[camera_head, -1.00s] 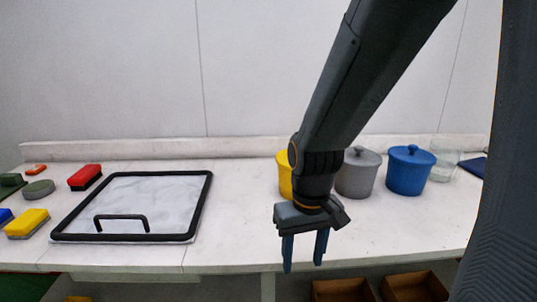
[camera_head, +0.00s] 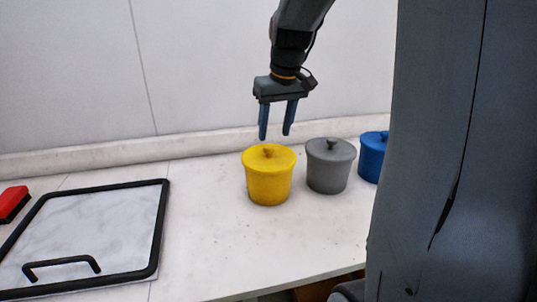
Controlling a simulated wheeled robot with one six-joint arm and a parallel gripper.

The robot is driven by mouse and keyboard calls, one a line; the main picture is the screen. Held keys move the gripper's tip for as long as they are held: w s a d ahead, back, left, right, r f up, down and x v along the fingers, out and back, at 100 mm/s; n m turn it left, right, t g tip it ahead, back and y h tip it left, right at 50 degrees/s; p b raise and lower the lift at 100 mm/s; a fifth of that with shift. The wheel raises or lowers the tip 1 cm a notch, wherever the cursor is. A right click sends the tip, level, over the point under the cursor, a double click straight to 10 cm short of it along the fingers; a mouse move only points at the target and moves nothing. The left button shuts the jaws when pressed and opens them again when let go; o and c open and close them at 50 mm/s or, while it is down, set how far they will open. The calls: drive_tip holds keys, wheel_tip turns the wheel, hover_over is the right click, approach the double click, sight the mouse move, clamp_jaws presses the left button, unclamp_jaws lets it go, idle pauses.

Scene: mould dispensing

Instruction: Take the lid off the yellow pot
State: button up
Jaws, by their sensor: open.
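The yellow pot (camera_head: 268,188) stands upright on the white worktop, left of a grey pot. Its yellow lid (camera_head: 252,155) is on it, with a small brownish knob (camera_head: 268,151) on top. My gripper (camera_head: 276,136) points down with its two blue fingers apart and nothing between them. In the picture the fingertips appear just above the lid and its knob, and I see no contact. How far the gripper is in depth from the knob is hard to tell.
A grey lidded pot (camera_head: 328,170) stands close right of the yellow pot. A blue pot (camera_head: 371,158) beyond it is partly hidden by my dark body part. A black-framed tray (camera_head: 160,225) and a red block (camera_head: 12,202) lie left. Worktop between tray and pot is clear.

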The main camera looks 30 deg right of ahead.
sight(269, 147)
drive_tip(key=x, duration=0.2)
drive_tip(key=p+x, duration=0.1)
drive_tip(key=x, duration=0.2)
drive_tip(key=shift+w+a+f, duration=0.25)
drive_tip(key=shift+a, duration=0.1)
drive_tip(key=shift+c, duration=0.4)
drive_tip(key=c, duration=1)
